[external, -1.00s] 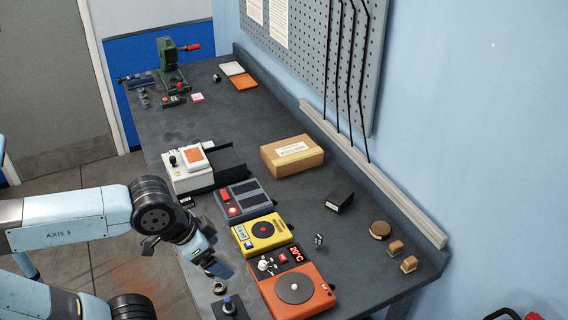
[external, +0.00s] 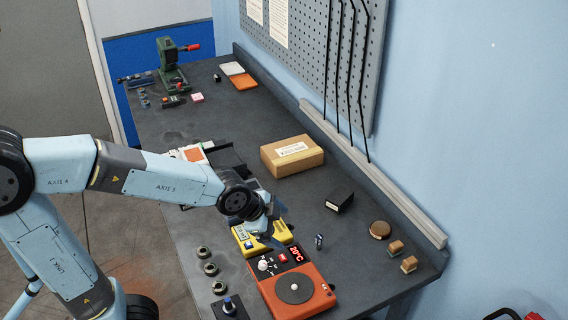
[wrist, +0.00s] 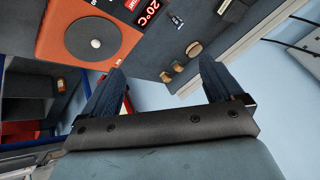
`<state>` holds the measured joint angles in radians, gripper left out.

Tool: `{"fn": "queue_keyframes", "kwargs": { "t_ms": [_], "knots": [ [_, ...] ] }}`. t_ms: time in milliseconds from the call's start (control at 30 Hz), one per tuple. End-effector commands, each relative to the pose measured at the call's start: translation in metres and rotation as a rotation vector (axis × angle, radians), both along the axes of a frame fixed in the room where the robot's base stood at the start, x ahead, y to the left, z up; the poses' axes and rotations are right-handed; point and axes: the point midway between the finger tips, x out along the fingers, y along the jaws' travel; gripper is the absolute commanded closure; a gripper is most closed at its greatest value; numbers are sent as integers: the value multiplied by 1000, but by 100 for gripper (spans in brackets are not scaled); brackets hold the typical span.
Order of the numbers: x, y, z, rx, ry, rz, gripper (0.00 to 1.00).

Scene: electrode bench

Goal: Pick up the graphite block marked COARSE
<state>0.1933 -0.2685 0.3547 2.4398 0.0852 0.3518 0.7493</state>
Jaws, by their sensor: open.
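A black block (external: 339,199) with a pale label strip on its front lies on the bench, right of the yellow device; its lettering is too small to read, so I cannot tell whether it says COARSE. A dark block with a pale edge, seemingly the same one, shows at the top edge of the wrist view (wrist: 233,8), partly cut off. My gripper (external: 272,235) hangs above the yellow device, left of the black block and apart from it. In the wrist view my gripper (wrist: 162,68) has its two dark fingers wide apart, with nothing between them.
An orange hotplate (external: 312,291) showing 20°C stands in front of the yellow device (external: 282,234). A small cylinder (external: 319,241), a round brown piece (external: 380,229) and two small brown-topped blocks (external: 402,256) lie to the right. A cardboard box (external: 292,155) stands behind the black block.

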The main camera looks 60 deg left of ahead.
Motion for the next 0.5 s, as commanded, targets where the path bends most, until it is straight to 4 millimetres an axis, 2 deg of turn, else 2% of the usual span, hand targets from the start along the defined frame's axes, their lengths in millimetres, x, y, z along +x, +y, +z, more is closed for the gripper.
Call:
{"fn": "queue_keyframes", "kwargs": {
  "t_ms": [33,200,500],
  "knots": [
    [11,5,-10,37,2,-31,6],
    [45,26,-38,193,-12,-157,6],
    [94,64,-84,514,-11,-390,6]
  ]
}}
